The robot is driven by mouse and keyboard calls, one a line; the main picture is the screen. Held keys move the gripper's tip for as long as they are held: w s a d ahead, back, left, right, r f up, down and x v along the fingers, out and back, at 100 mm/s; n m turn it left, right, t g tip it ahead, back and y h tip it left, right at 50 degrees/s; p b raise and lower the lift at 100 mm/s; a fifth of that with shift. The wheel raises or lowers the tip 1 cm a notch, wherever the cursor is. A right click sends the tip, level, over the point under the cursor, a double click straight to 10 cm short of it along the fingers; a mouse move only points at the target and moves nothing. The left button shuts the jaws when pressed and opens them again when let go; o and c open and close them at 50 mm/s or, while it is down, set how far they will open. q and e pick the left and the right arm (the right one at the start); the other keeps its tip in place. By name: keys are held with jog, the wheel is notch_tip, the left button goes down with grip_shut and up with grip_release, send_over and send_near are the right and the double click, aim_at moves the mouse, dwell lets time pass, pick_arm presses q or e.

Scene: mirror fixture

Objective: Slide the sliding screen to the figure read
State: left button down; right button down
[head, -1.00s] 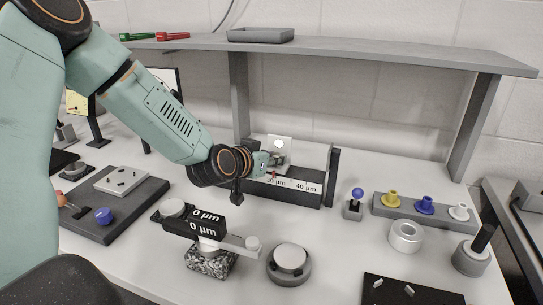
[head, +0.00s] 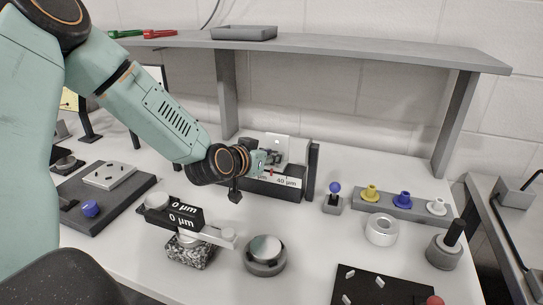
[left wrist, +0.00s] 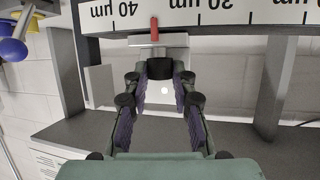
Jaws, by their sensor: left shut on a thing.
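The sliding screen (head: 279,143) is a pale upright plate on a dark rail (head: 300,184) with a white scale in µm. My left gripper (head: 270,158) is at the screen and partly hides it and the scale's left part. In the left wrist view, my gripper (left wrist: 161,90) is shut on the dark grip block (left wrist: 160,68) of the screen's carriage. A red pointer (left wrist: 155,30) stands on the scale (left wrist: 195,15) between the 40 and 30 labels, which appear upside down. My right gripper is out of view.
A shelf (head: 330,48) spans above the rail. A blue-knobbed stick (head: 334,190), a tray of coloured plugs (head: 385,202) and a white ring (head: 382,230) stand to the right. A round grey device (head: 265,256) stands in front.

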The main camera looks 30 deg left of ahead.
pick_arm(q)
jog(key=shift+w+d+r, duration=0.1)
jog(key=shift+d, duration=0.05)
jog(key=c, duration=1.2)
grip_release()
jog(key=shift+a, duration=0.25)
jog(key=shift+o, duration=0.5)
jog(key=shift+d, duration=0.2)
jog(key=shift+r, duration=0.1)
notch_tip(320, 180, up, 10)
jog(key=shift+d, duration=0.1)
